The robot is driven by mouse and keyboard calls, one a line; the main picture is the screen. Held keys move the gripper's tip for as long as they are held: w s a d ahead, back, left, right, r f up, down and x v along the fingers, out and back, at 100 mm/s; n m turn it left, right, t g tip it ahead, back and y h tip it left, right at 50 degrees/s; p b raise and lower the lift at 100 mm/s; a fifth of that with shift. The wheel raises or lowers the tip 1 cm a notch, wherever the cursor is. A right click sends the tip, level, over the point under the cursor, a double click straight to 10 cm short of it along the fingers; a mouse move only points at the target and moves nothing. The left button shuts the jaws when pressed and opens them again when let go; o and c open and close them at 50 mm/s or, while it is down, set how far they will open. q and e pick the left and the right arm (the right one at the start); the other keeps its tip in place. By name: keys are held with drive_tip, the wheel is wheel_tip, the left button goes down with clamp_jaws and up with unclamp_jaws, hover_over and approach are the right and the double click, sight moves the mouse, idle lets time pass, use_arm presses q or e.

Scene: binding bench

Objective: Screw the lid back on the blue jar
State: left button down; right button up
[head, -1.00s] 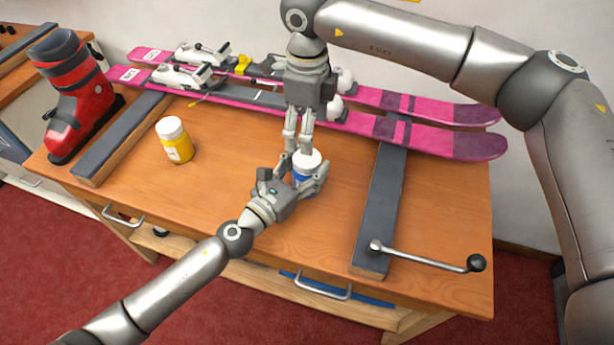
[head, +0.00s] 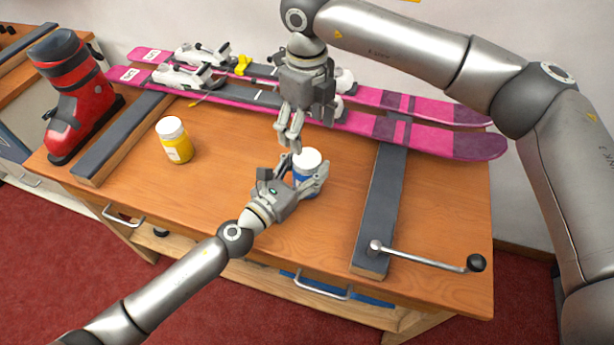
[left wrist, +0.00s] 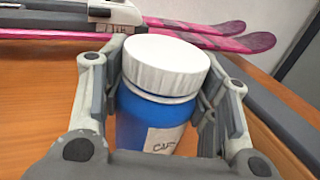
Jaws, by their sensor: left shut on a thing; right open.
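The blue jar (head: 306,182) stands upright on the wooden bench, with the white lid (head: 308,159) on its top. In the left wrist view the lid (left wrist: 166,62) sits on the blue jar (left wrist: 152,128), and a thin gap or ring shows below its rim. I cannot tell how tight it is. My left gripper (head: 306,176) is shut around the jar's sides, one finger on each side; it also shows in the left wrist view (left wrist: 160,105). My right gripper (head: 290,146) is open and empty, above and to the left of the lid, apart from it.
A yellow jar with a white lid (head: 174,140) stands to the left. Pink skis (head: 440,139) lie across the back of the bench. A red ski boot (head: 75,95) stands at far left. A grey bar (head: 378,215) with a crank handle (head: 430,258) lies at right.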

sight(307, 157)
drive_tip(key=shift+f, duration=0.1)
drive_tip(key=shift+f, duration=3.9)
drive_tip(key=shift+c, duration=0.2)
drive_tip(key=c, duration=1)
drive_tip(key=o, duration=1.1)
drive_tip(key=shift+r, duration=2.25)
drive_tip(key=shift+c, duration=0.3)
